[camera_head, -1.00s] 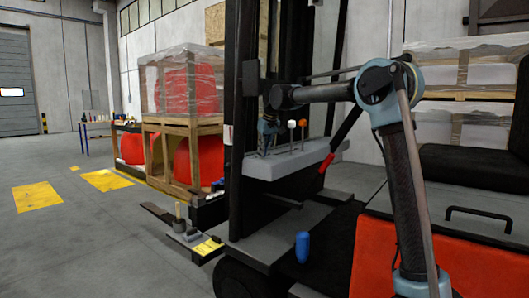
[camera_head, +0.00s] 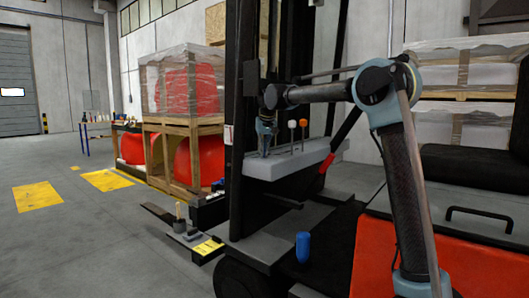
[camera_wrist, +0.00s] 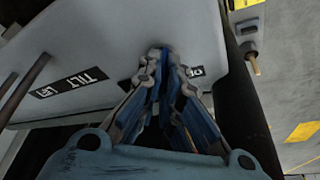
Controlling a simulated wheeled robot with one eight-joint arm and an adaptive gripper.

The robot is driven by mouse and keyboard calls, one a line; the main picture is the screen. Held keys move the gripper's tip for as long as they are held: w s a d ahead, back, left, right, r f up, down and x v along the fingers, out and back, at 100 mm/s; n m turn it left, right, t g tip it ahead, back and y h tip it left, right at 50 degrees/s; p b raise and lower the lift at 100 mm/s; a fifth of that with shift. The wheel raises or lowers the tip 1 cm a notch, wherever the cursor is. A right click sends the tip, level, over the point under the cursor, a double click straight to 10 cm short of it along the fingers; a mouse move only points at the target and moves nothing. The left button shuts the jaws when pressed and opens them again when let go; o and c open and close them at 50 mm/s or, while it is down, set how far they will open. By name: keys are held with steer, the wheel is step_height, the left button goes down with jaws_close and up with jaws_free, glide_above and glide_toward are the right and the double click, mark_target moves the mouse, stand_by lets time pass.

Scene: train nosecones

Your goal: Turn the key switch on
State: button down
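My gripper (camera_head: 263,152) points down at the left end of the grey lever console (camera_head: 286,164) on the forklift. In the wrist view the blue-padded fingers of my gripper (camera_wrist: 163,52) come together at their tips, close over the console (camera_wrist: 120,35). The tips partly cover a label (camera_wrist: 194,72) that I cannot read fully. The key switch is not clearly visible; whatever is at the fingertips is hidden by them. I cannot tell whether anything is held between them.
The dark mast (camera_head: 240,140) is close on the left. A wrapped crate (camera_head: 182,80) stands behind.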

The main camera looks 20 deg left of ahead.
steer(key=c, duration=1.8)
jaws_free()
steer(key=shift+w+d, duration=0.1)
steer(key=v, duration=1.2)
